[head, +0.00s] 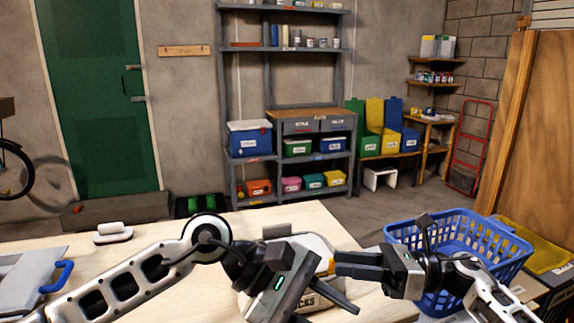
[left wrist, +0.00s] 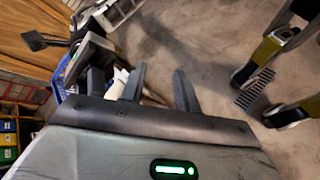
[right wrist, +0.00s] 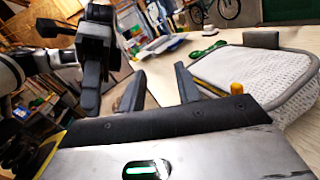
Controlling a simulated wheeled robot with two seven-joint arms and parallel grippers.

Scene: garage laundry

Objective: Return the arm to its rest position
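My left arm (head: 125,285) reaches across the wooden table from the left. Its gripper (head: 328,304) is at the front middle, with its fingers pointing right and toward the viewer. In the left wrist view the fingers (left wrist: 160,85) stand apart with nothing between them. My right gripper (head: 338,265) comes in from the right, in front of the blue basket, with its fingers pointing left. In the right wrist view its fingers (right wrist: 158,88) are apart and empty. The two grippers are close together in the head view; whether they touch I cannot tell.
A pale mesh bag (right wrist: 262,75) lies on the table (head: 350,243), partly hidden behind my left gripper. A blue basket (head: 505,262) stands at the right. A tray with a blue handle (head: 58,275) is at the left. A white object (head: 112,233) sits at the back left.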

